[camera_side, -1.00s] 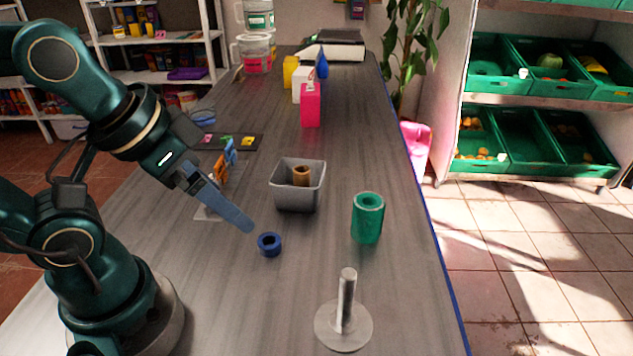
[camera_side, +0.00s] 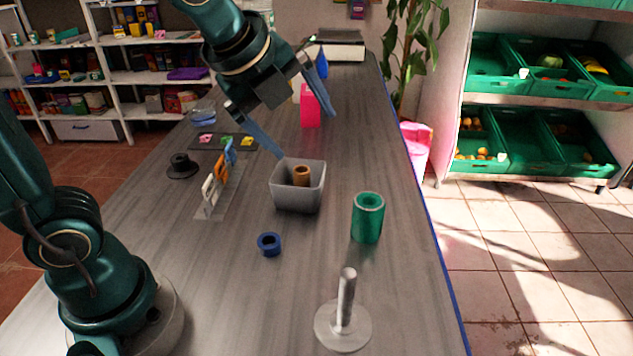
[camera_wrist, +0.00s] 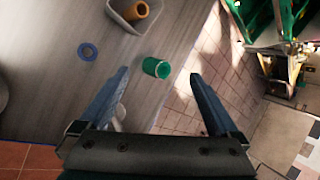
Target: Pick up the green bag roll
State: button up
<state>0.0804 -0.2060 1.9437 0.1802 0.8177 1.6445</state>
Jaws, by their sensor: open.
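The green bag roll (camera_side: 367,219) stands upright on the grey table, near its right edge, to the right of a grey bin. It also shows in the wrist view (camera_wrist: 156,68), between and beyond my fingertips. My gripper (camera_side: 306,137) is open and empty, with its two blue fingers spread wide above the table, behind and above the bin in the side view. In the wrist view my gripper (camera_wrist: 160,78) has nothing between its jaws. The roll stands apart from both fingers.
The grey bin (camera_side: 298,204) holds a brown roll (camera_side: 301,175). A blue ring (camera_side: 269,244) lies in front of it, and a metal post on a round base (camera_side: 344,326) stands nearer. A pink box (camera_side: 311,107) stands farther back. A small rack (camera_side: 217,192) is left.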

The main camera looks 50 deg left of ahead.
jog(key=w+d+f+m, duration=0.1)
jog(key=w+f+m, duration=0.1)
jog(key=w+m, duration=0.3)
jog(key=m+g, duration=0.2)
jog(key=m, duration=0.4)
send_over(368, 199)
jog(key=s, duration=0.1)
notch_tip(368, 199, down, 8)
jog(key=f, duration=0.3)
jog(key=d+f, duration=0.1)
jog(key=shift+s+f+g+y, duration=0.2)
jog(key=shift+f+g+y, duration=0.1)
jog(key=shift+f, duration=0.3)
jog(key=shift+x, duration=2.25)
jog(key=shift+c, duration=0.4)
grip_shut()
